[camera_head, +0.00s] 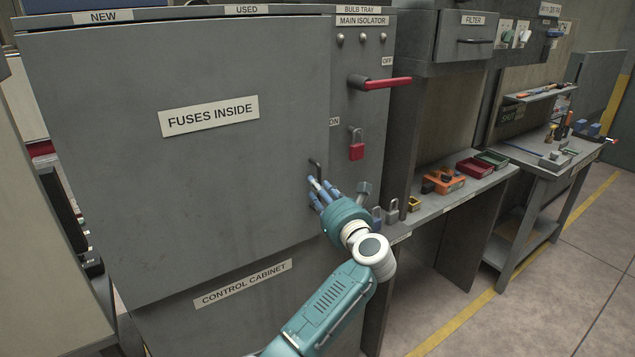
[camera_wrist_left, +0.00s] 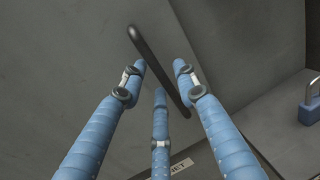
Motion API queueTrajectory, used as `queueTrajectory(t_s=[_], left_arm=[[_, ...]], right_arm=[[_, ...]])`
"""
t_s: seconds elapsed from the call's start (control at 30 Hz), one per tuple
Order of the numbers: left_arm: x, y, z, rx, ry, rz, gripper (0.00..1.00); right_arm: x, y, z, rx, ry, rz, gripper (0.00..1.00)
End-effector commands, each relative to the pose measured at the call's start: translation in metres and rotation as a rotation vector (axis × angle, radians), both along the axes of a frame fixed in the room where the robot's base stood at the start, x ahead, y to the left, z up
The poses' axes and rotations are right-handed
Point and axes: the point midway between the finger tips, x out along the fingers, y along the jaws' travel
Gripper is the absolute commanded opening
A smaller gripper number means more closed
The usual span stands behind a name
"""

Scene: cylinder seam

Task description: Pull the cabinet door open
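The grey cabinet door (camera_head: 220,170) bears a "FUSES INSIDE" label and looks shut beside the isolator panel. Its dark bar handle (camera_head: 316,168) is at the door's right edge, partly hidden by my fingers. My left gripper (camera_head: 316,186) is at the handle. In the left wrist view, the handle (camera_wrist_left: 155,62) runs slantwise between the spread fingers of my left gripper (camera_wrist_left: 160,76). The fingers look open and not closed on the bar; whether any fingertip touches it is unclear. My right gripper is not in view.
A red isolator lever (camera_head: 380,83) and a red padlock (camera_head: 356,150) are on the panel right of the door. A shelf (camera_head: 440,202) with trays and an orange item stands further right. Floor shows free at lower right.

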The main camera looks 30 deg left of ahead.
Motion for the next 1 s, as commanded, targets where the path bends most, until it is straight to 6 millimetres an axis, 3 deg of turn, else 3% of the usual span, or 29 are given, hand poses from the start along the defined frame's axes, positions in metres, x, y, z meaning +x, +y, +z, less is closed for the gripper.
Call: queueTrajectory(t_s=[0.13, 0.43, 0.6, 1.0], left_arm=[[0.006, 0.010, 0.001, 0.002, 0.001, 0.000, 0.31], [0.008, 0.011, -0.001, 0.001, 0.001, 0.000, 0.31], [0.007, 0.011, -0.001, 0.001, 0.001, 0.000, 0.00], [0.006, 0.000, -0.002, -0.002, 0.000, -0.003, 0.00]], right_arm=[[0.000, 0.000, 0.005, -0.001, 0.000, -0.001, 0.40], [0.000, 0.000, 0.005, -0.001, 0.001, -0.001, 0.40], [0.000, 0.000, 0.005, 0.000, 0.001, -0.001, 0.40], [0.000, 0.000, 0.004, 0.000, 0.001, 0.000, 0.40]])
